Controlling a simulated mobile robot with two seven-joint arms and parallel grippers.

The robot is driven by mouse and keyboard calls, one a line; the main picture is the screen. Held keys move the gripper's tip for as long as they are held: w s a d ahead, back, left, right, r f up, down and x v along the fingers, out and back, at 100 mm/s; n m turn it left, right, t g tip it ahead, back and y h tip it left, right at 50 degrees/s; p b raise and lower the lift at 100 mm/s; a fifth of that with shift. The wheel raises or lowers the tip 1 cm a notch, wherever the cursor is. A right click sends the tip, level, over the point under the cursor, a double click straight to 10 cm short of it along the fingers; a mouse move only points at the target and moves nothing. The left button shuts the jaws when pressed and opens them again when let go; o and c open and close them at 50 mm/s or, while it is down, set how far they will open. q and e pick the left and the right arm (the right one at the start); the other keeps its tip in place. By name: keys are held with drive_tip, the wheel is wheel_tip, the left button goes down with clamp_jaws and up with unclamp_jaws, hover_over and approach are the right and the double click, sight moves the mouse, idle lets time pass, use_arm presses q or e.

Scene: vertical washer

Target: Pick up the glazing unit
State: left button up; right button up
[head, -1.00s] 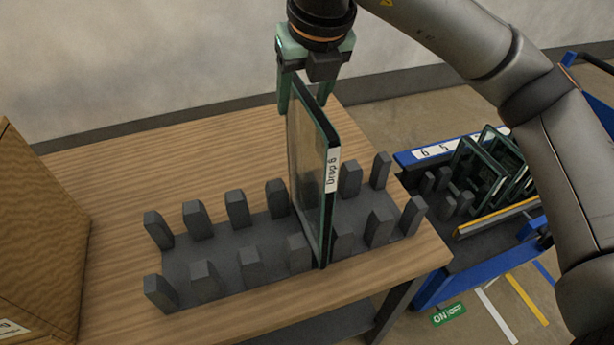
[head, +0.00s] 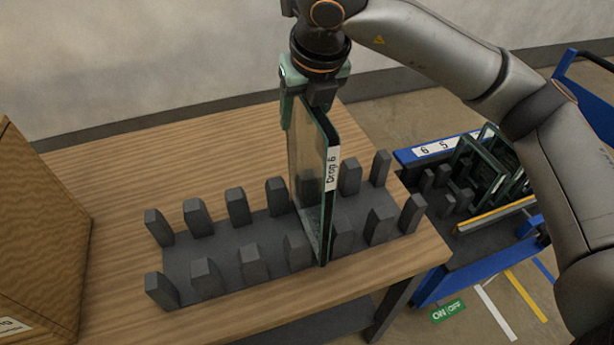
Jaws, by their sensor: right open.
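The glazing unit (head: 309,170) is a dark-edged glass pane with a white "Drop 6" label on its near edge. It stands upright in a slot of the grey pegged rack (head: 222,262) on the wooden table. My right gripper (head: 307,112) points down over the pane's top edge toward its far end. It is open, with its green fingers on either side of the glass; the right finger is mostly hidden behind the pane. Contact with the glass cannot be told. My left gripper is not in view.
The wooden table (head: 130,170) is clear behind the rack. A wooden box (head: 40,240) stands at the left edge. A blue cart (head: 425,152) at the right holds several more glass panes (head: 490,170). A wall rises behind the table.

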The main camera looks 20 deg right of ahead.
drive_tip(key=shift+f, duration=0.15)
drive_tip(key=shift+c, duration=0.2)
idle(0.3)
clamp_jaws()
idle(1.1)
drive_tip(key=shift+w, duration=0.1)
